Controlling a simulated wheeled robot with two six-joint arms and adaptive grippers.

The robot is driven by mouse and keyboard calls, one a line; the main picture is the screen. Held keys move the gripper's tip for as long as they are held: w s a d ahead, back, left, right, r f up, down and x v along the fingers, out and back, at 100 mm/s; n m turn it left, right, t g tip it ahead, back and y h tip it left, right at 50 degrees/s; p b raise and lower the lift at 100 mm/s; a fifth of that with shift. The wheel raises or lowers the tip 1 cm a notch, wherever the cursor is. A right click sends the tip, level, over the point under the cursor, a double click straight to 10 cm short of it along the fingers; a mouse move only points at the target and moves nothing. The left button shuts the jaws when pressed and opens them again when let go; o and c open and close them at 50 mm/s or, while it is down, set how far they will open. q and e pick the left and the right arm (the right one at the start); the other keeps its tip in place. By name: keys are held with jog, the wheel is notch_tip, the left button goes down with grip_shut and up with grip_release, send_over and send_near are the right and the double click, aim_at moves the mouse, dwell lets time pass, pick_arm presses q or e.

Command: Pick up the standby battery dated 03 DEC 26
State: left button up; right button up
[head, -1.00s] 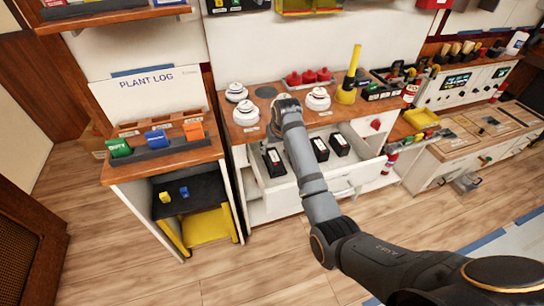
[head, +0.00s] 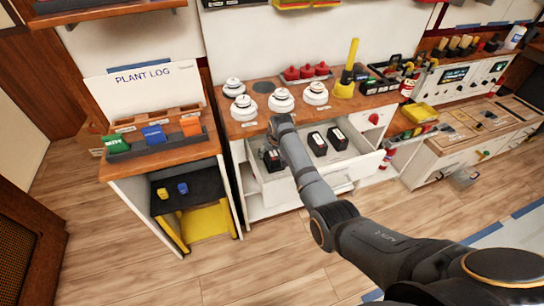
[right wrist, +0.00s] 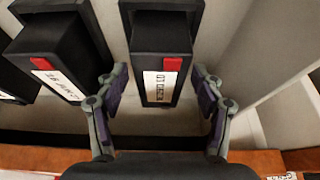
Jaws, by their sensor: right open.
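The open white drawer (head: 300,182) holds black batteries with white labels. The leftmost battery (head: 273,160) is partly hidden by my right arm; two more, a middle battery (head: 317,143) and a right battery (head: 337,137), stand to its right. My right gripper (right wrist: 160,82) is open in the right wrist view. Its fingers are on either side of a black battery (right wrist: 160,38) with a red patch and a white label, gaps showing on both sides. That label is turned and too small to read surely. A neighbouring battery (right wrist: 62,50) lies to the left. My left gripper is not in view.
White detectors (head: 281,100) and red items (head: 307,71) stand on the wooden top above the drawer. A drawer wall (right wrist: 262,45) is close to the right finger in the right wrist view. A slotted rack (head: 155,143) stands on the left cabinet.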

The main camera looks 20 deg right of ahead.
jog(key=shift+f, duration=0.25)
dwell(0.5)
grip_shut()
